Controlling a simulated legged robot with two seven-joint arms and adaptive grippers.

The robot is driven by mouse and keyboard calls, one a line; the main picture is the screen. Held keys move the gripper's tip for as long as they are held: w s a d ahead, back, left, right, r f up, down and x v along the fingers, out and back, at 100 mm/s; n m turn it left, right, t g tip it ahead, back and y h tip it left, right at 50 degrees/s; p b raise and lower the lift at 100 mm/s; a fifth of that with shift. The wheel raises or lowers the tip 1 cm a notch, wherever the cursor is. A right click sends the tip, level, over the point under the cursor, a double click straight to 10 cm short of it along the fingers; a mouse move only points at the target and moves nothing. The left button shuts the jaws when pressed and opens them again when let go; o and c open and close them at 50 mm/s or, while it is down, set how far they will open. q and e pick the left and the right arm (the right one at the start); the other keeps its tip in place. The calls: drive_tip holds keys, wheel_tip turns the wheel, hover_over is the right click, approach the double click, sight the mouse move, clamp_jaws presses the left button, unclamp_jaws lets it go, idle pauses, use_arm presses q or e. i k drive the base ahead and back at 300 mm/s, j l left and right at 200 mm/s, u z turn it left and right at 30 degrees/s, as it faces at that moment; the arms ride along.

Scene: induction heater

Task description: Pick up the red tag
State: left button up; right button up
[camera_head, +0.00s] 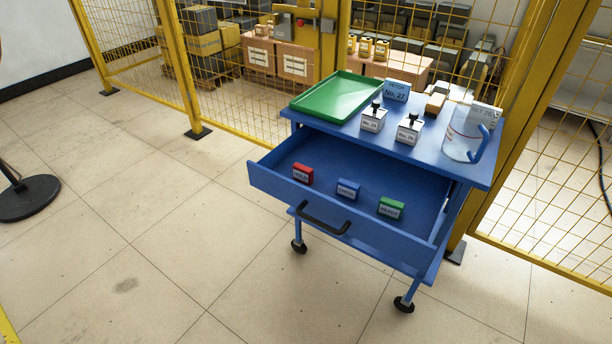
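The red tag (303,174) is a small red block with a pale label on its front. It stands at the left side of the open blue drawer (265,179) of the cart. A blue tag (347,189) stands to its right in the middle of the drawer. A green tag (390,207) stands further right. The three tags are apart from each other, and nothing covers the red one. Neither of my grippers shows in the head view.
The blue cart (430,158) carries a green tray (345,96), two small labelled bottles (373,119), a No. 27 box (396,90) and a clear jug (461,138). A black handle (318,222) juts from the drawer front. Yellow mesh fencing (240,100) stands behind.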

sight(302, 173)
drive_tip(key=i+j+z, duration=0.2)
drive_tip(key=i+z, duration=0.2)
drive_tip(key=i, duration=0.15)
drive_tip(key=i+j+z, duration=0.4)
drive_tip(key=i, duration=0.55)
